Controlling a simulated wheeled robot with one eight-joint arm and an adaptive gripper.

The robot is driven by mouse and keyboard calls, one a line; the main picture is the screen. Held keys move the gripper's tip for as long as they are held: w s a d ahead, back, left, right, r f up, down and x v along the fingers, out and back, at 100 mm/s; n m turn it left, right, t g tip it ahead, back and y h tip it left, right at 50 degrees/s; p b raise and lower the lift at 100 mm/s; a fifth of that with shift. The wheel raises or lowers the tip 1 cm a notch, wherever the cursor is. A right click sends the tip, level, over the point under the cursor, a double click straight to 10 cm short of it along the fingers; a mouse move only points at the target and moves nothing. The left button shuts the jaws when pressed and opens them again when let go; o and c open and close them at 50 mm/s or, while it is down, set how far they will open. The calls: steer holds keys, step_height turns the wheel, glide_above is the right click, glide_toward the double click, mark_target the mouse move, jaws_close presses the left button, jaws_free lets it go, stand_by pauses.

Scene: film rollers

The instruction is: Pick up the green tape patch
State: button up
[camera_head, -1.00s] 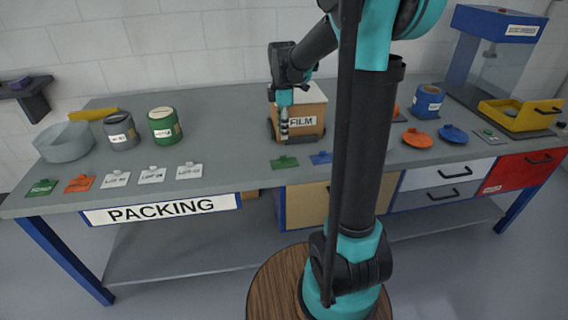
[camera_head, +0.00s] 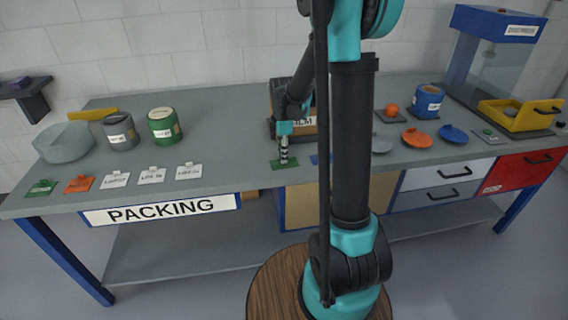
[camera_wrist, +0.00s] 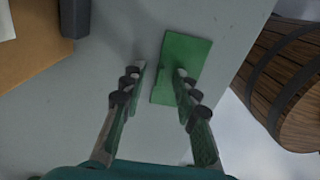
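A green tape patch (camera_head: 279,165) lies flat near the front edge of the bench, left of the film box. In the wrist view the green patch (camera_wrist: 184,52) is a flat rectangle with a small raised tab or fold. My gripper (camera_wrist: 160,72) is open and empty, its two fingers apart. The right fingertip overlaps the patch in that view and the left one is over bare bench. In the head view my gripper (camera_head: 284,158) points down right over the patch. I cannot tell if the tips touch it.
The film box (camera_head: 306,125) stands behind my gripper. Another green patch (camera_head: 42,187), an orange patch (camera_head: 79,184) and several white labels (camera_head: 152,176) lie at the left front. A blue patch is mostly hidden by my arm. The bench between the labels and my gripper is clear.

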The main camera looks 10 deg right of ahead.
steer(key=shift+c, duration=0.5)
jaws_close()
steer(key=shift+r, duration=0.15)
